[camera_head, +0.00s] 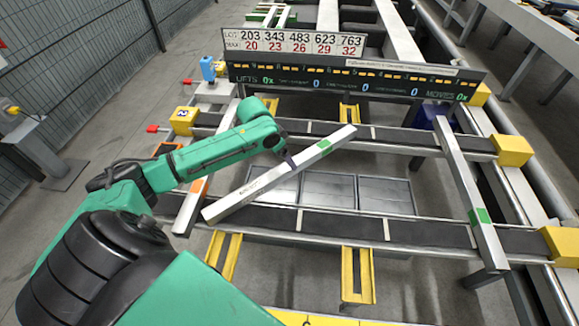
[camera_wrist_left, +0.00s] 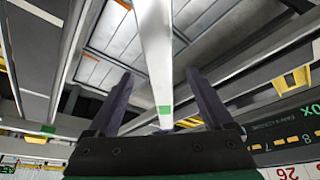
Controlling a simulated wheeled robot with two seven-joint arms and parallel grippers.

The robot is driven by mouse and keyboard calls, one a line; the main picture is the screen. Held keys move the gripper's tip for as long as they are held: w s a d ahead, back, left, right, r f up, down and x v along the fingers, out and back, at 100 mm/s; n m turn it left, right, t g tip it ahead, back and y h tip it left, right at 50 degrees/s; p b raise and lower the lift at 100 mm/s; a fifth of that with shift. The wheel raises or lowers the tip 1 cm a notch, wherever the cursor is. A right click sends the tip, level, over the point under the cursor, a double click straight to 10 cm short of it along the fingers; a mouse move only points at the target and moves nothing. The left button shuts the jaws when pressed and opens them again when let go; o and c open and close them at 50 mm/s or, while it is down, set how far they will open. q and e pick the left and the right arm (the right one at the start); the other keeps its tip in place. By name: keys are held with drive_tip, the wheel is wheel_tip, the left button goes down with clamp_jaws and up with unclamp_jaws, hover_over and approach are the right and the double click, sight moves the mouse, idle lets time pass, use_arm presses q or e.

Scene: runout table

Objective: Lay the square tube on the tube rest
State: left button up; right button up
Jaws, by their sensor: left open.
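The square tube (camera_head: 262,186) is a long pale bar with a green band near its far right end and small print near its near left end. It lies diagonally across the near dark rail, its far end towards the back rail. My left gripper (camera_head: 289,158) is over the tube's far half. In the left wrist view the tube (camera_wrist_left: 154,45) runs between the two spread dark fingers, with a visible gap on each side; the green band shows near the palm. Which part is the tube rest I cannot tell. My right gripper is not in view.
Dark rails (camera_head: 318,222) cross the frame, with yellow slotted brackets (camera_head: 357,275) and yellow end blocks (camera_head: 511,150). A bar with a green band (camera_head: 462,180) lies across them at right, an orange-marked bar (camera_head: 190,207) at left. Grey panels (camera_head: 328,190) lie between. A display board (camera_head: 350,78) stands behind.

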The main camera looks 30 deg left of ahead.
sight(289, 168)
use_arm(q)
drive_tip(key=p+x, duration=0.1)
drive_tip(key=x, duration=0.5)
drive_tip(key=shift+s+r, duration=0.1)
clamp_jaws()
drive_tip(key=shift+r, duration=0.1)
idle(1.0)
